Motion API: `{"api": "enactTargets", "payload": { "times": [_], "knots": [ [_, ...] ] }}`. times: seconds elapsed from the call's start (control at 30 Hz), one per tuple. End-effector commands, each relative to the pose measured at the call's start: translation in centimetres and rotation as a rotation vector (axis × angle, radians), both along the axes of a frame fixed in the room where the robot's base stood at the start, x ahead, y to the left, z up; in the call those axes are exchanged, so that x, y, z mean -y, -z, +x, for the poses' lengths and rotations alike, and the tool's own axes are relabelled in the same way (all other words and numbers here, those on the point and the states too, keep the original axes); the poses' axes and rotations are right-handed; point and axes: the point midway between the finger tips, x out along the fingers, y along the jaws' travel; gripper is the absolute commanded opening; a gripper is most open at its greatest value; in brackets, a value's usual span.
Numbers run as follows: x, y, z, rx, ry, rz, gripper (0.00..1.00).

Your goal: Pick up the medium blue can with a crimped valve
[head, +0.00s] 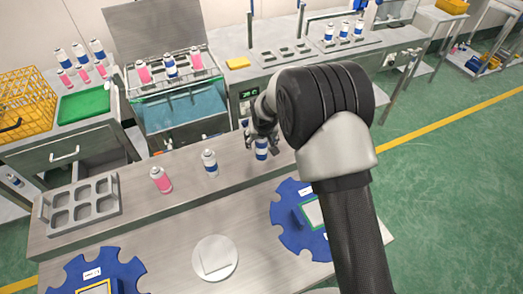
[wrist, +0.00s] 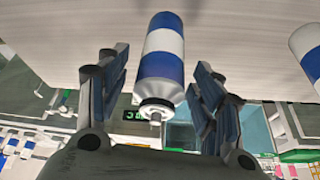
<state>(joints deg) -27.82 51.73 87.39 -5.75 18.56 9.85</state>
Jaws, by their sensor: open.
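A blue-and-white can (head: 261,151) stands on the steel bench under my gripper (head: 262,132). In the wrist view this can (wrist: 162,68) lies between the two fingers of my gripper (wrist: 160,62), with its small valve end toward the palm. The fingers are open, with a gap visible on both sides of the can. In the head view the gripper partly hides the can's top. A second blue-and-white can (head: 210,162) stands to the left, and a white-and-blue can shows at the right edge of the wrist view (wrist: 312,55).
A pink can (head: 161,180) and a grey tray with empty pockets (head: 80,205) stand further left on the bench. Blue notched discs (head: 290,235) and a white round plate (head: 214,270) lie in front. A water bath (head: 180,108) with cans above it is behind.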

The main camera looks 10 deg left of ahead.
Motion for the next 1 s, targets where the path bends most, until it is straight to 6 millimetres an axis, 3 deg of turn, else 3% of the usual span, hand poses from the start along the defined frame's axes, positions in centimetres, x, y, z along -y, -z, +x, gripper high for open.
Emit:
{"api": "enactTargets", "payload": {
  "times": [0.03, 0.13, 0.47, 1.0],
  "knots": [
    [0.0, 1.3, 0.2, -0.002, 0.001, 0.000, 0.60],
    [-0.2, 2.4, 0.7, -0.001, 0.000, 0.000, 0.60],
    [-0.3, 2.8, 1.0, 0.000, 0.000, 0.000, 0.60],
    [-0.3, 2.8, 1.0, 0.000, 0.000, 0.000, 0.25]
  ]
}}
